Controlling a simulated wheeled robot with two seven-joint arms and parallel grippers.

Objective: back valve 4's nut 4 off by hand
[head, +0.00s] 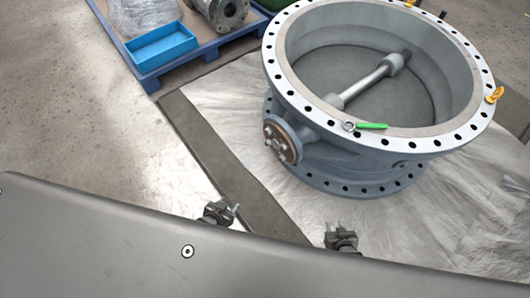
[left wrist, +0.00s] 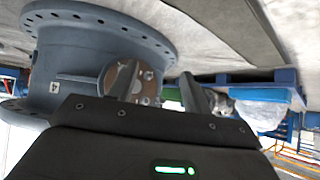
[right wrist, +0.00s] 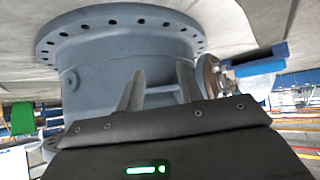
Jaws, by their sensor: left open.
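Valve 4 (head: 310,160) is a big blue-grey ring body standing on the sheeted floor. Its label 4 (left wrist: 56,84) shows in the left wrist view. A round side flange (head: 283,140) with a brownish face and several nuts sticks out toward me; it also shows in the left wrist view (left wrist: 150,86), partly behind the fingers. I cannot tell which nut is nut 4. My left gripper (head: 224,211) is open and empty, short of the flange and apart from it. My right gripper (head: 341,236) is open and empty, in front of the valve, touching nothing.
A green-handled tool (head: 370,126) lies on the valve's top rim. A yellow lifting eye (head: 495,95) sits on the rim at right. A blue tray (head: 160,46) stands on a blue pallet (head: 150,78) at the back left.

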